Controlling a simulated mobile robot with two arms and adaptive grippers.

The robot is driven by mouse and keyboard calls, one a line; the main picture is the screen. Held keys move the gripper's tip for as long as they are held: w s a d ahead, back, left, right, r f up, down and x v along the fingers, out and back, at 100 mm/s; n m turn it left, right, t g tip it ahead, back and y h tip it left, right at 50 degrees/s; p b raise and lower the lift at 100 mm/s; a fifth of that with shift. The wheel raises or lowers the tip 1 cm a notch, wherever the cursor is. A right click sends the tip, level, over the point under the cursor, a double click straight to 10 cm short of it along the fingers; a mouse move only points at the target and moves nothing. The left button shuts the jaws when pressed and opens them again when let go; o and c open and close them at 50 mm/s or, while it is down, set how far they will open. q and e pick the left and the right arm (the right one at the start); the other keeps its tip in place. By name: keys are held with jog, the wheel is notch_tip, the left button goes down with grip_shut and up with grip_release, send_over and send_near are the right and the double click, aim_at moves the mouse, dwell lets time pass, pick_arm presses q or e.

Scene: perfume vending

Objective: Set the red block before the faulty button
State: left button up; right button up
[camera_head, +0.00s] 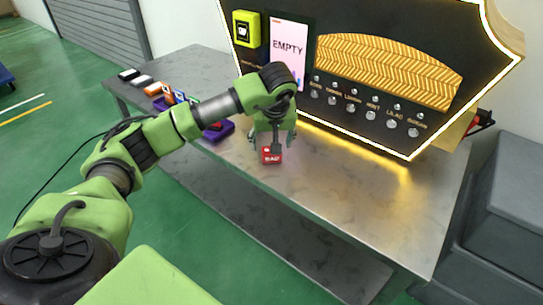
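The red block (271,156) with white lettering is near the middle of the metal table, in front of the vending panel and left of the button row. My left gripper (273,143) points down over it, its fingers spread to either side. The fingers look wider apart than the block, with a gap at the right. Whether a finger touches the block is hard to tell. Several round silver buttons (352,107) run along the panel under small labels, with small lamps above. I cannot tell which button is faulty. My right gripper is out of view.
A purple tray (222,132) and several small coloured blocks (170,96) lie at the table's left, partly behind my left arm. The panel's screen (288,55) reads "EMPTY". The metal table (370,190) is clear at the right. Grey bins (500,200) stand beyond it.

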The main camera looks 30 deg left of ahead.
aim_at(266, 157)
pick_arm(q)
jog(key=shift+b+x, duration=0.55)
jog(key=shift+x, duration=2.15)
jog(key=shift+d, duration=0.15)
jog(key=c, duration=1.3)
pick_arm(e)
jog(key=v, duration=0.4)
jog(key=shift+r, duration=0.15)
pick_arm(q)
jog(key=shift+r, duration=0.1)
